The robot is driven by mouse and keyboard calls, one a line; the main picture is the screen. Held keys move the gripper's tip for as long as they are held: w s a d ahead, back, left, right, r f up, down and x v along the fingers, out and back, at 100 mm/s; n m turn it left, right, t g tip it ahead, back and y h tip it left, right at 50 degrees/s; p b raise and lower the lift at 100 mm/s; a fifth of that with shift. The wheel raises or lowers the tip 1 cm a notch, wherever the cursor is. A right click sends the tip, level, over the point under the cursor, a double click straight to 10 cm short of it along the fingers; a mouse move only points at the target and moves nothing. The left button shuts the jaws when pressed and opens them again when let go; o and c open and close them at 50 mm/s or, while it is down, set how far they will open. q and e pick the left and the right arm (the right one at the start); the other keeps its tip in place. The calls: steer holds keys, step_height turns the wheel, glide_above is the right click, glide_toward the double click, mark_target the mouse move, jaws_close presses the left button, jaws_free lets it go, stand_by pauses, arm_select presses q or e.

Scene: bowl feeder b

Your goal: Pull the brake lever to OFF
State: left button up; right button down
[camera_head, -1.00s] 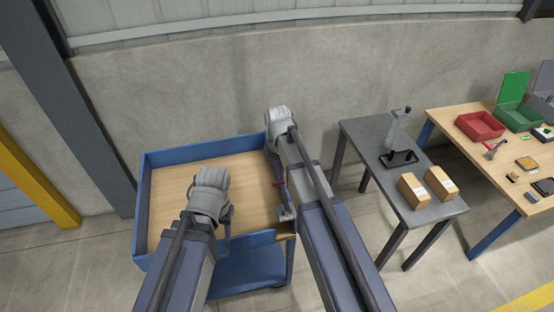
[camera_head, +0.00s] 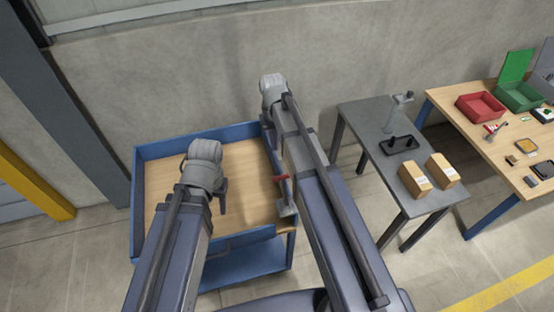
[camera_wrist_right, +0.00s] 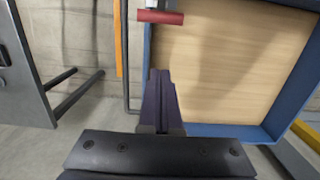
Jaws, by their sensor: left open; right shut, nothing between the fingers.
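The brake lever (camera_head: 281,177) shows as a red handle above a grey base at the right side of a blue cart. Its red handle also shows at the top of the right wrist view (camera_wrist_right: 160,17). My right gripper (camera_wrist_right: 160,76) is shut and empty, its tips apart from the red handle in that picture. The lever's markings are not readable.
The blue-rimmed cart (camera_head: 137,205) has a bare wooden top. To its right stand a grey table (camera_head: 364,115) with two cartons (camera_head: 414,180) and a black stand, and a wooden bench (camera_head: 470,130) with bins. A concrete wall is behind.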

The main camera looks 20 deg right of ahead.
mark_target(284, 190)
step_height(284, 190, down, 10)
steer(key=b, duration=1)
steer(key=s, duration=0.1)
steer(key=s+r+p, duration=0.1)
steer(key=s, duration=0.1)
steer(key=s+p, duration=0.1)
steer(key=shift+s+d+r, duration=0.1)
steer(key=shift+s+r, duration=0.15)
steer(key=shift+r, duration=0.15)
steer(key=shift+s, duration=0.1)
steer(key=shift+s+r+t, duration=0.25)
steer(key=shift+s+t, duration=0.05)
